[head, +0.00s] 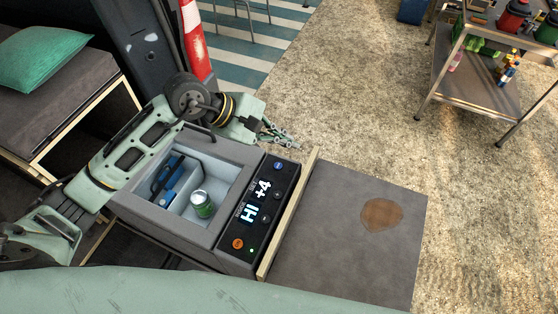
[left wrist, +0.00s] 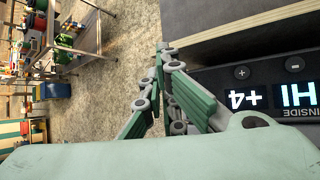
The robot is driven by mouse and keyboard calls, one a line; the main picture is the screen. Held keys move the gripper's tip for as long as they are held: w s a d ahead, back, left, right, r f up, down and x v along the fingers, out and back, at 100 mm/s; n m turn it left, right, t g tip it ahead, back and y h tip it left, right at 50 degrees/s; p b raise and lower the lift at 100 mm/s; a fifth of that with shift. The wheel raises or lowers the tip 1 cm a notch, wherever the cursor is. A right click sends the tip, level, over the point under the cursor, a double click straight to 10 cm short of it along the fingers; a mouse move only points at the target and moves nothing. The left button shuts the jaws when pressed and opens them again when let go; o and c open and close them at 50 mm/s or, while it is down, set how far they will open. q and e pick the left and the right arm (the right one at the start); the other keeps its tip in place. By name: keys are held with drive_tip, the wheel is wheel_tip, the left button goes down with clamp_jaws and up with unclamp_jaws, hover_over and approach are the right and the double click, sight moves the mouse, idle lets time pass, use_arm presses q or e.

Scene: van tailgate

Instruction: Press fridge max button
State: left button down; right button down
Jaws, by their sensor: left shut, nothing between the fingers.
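The fridge (head: 228,158) is a grey open-topped box with a dark control panel (head: 258,216) along its right side. The lit display reads HI and +4 and also shows in the left wrist view (left wrist: 268,97). A blue button (head: 278,166) is at the panel's far end and an orange button (head: 237,243) at its near end. Small plus (head: 277,195) and minus buttons lie between. I cannot read which button is max. My left gripper (head: 294,144) is shut and empty, just beyond the panel's far end, apart from the buttons. My right gripper is out of view.
A green can (head: 202,204) and a blue item stand inside the fridge. A grey board (head: 350,230) with a brown patch lies to its right. A metal cart (head: 470,85) stands at the back right. The gravel floor between is clear.

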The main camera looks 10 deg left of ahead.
use_arm(q)
drive_tip(key=shift+f, duration=0.1)
idle(0.3)
drive_tip(key=b, duration=0.4)
hover_over(278, 166)
drive_tip(key=s+d, duration=0.1)
wheel_tip(278, 166, down, 8)
drive_tip(key=shift+s+d+r, duration=0.1)
drive_tip(key=shift+s, duration=0.05)
drive_tip(key=shift+f+b, duration=0.5)
drive_tip(key=shift+b, duration=0.05)
drive_tip(key=shift+r, duration=0.1)
idle(0.5)
drive_tip(key=shift+f+b, duration=0.4)
drive_tip(key=shift+b, duration=0.25)
